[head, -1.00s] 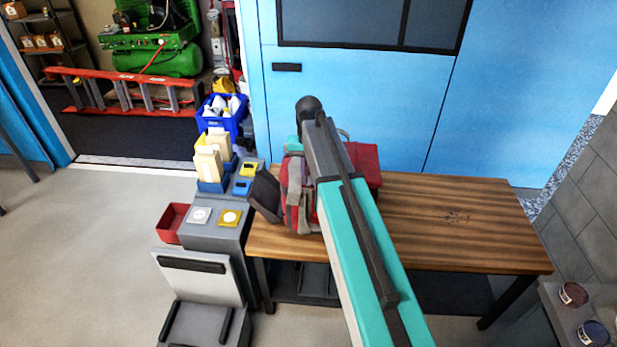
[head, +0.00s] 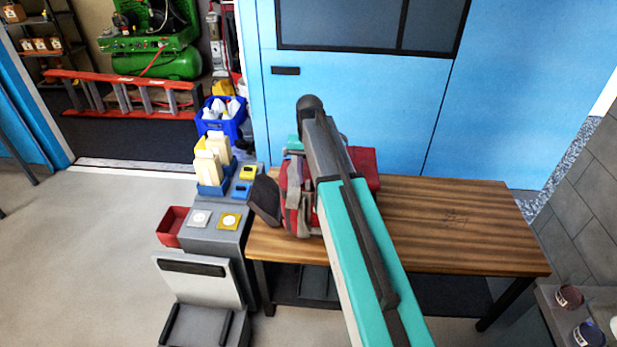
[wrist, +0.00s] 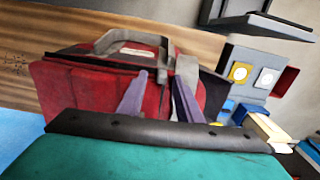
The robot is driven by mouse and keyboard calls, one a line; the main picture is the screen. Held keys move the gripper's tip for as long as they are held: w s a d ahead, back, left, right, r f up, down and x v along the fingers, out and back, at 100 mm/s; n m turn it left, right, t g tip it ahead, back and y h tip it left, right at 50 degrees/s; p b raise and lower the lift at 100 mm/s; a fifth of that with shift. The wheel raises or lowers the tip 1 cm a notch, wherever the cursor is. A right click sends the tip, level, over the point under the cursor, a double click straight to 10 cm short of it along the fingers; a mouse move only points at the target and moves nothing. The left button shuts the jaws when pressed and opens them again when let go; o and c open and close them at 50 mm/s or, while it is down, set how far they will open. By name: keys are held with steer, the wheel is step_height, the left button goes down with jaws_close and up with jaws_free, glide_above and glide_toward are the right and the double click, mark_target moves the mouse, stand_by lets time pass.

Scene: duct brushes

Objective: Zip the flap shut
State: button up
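A red bag with grey straps (head: 363,163) sits on the wooden bench, partly hidden behind my arm in the head view. It also shows in the wrist view (wrist: 90,92), with a grey carry handle on top. A dark grey flap (head: 264,200) hangs outward at the bag's left end, and looks open. In the wrist view a dark panel (wrist: 214,92), likely this flap, shows right of the fingers. My gripper (wrist: 161,82) has its two grey-purple fingers apart, in front of the bag, with nothing clearly between them. Contact cannot be told. The zip pull cannot be made out.
The wooden bench (head: 450,225) is clear right of the bag. A grey stand (head: 215,240) with blue bins, coloured plates and a red tray (head: 172,226) adjoins its left end. A blue wall (head: 360,90) is behind. Small jars (head: 570,297) stand at the lower right.

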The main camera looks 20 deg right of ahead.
mark_target(308, 180)
step_height(308, 180, up, 12)
steer(key=p, duration=0.6)
steer(key=shift+w+f, duration=0.1)
stand_by(0.4)
steer(key=s+a+f+g+b, duration=0.15)
steer(key=s+f, duration=0.35)
steer(key=f, duration=0.6)
steer(key=s+a+f+g+b, duration=0.1)
steer(key=s+a+f+b, duration=0.15)
steer(key=s+f, duration=0.6)
steer(key=s+a+f+g+b, duration=0.1)
steer(key=s+f+g+b, duration=0.1)
steer(key=f, duration=1.2)
steer(key=s+a+f+n+b, duration=0.1)
steer(key=s+f+n+b, duration=0.1)
steer(key=s+f, duration=0.9)
steer(key=s+a+f+n+g+b, duration=0.1)
steer(key=s+f+n+b, duration=0.1)
steer(key=s+f, duration=1)
steer(key=shift+s+a+b, duration=0.15)
steer(key=shift+s+b, duration=0.3)
steer(key=shift+s, duration=3)
